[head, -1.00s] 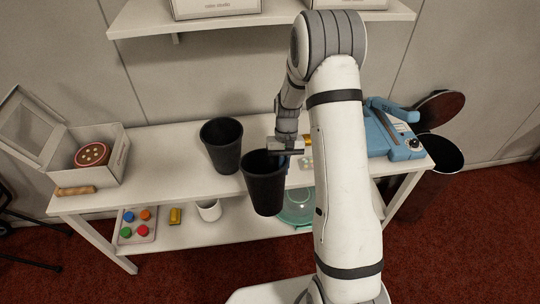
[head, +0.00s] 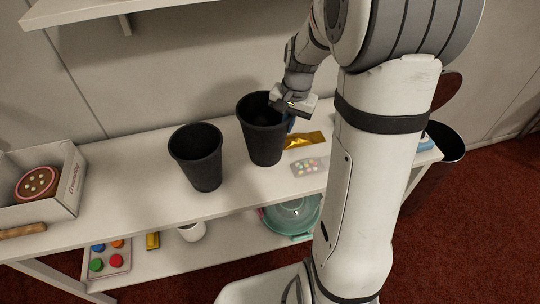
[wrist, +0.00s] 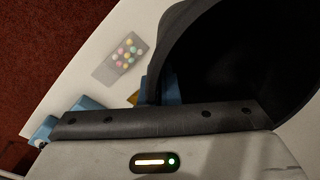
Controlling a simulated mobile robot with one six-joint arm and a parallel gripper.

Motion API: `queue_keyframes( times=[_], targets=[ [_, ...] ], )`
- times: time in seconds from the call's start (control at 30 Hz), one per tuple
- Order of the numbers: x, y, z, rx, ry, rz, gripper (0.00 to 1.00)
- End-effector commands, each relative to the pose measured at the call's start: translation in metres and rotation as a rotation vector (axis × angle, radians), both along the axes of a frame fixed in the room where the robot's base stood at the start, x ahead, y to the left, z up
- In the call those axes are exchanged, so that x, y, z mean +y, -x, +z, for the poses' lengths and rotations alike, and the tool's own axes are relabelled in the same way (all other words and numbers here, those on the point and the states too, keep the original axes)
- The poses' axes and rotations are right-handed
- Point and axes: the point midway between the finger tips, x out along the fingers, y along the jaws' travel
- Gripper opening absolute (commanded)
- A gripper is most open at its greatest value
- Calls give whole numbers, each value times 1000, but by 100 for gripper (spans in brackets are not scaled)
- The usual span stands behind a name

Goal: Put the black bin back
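Two black bins are in the head view. The left black bin (head: 203,172) stands upright on the white table (head: 110,205). The right black bin (head: 262,142) is upright at my gripper (head: 291,118), over the table's middle; I cannot tell whether its base touches the tabletop. My gripper is at this bin's right rim, with the wall pinched between its blue fingers. In the wrist view the bin's dark inside (wrist: 225,65) fills the upper right, and the blue fingertips (wrist: 160,88) sit at its rim.
A gold packet (head: 304,140) and a card of coloured dots (head: 308,167) lie just right of the held bin. A box with a cake (head: 68,185) is at the left. The lower shelf holds a teal bowl (head: 292,215) and a white cup (head: 192,232).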

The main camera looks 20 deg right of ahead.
Motion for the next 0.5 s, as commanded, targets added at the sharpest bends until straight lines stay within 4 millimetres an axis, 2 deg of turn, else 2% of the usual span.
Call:
queue_keyframes(
  times=[0.1,0.5],
  targets=[
    [4,0,-23,7,-1,10,0],
    [11,-1,-72,4,-1,28,0]
  ],
)
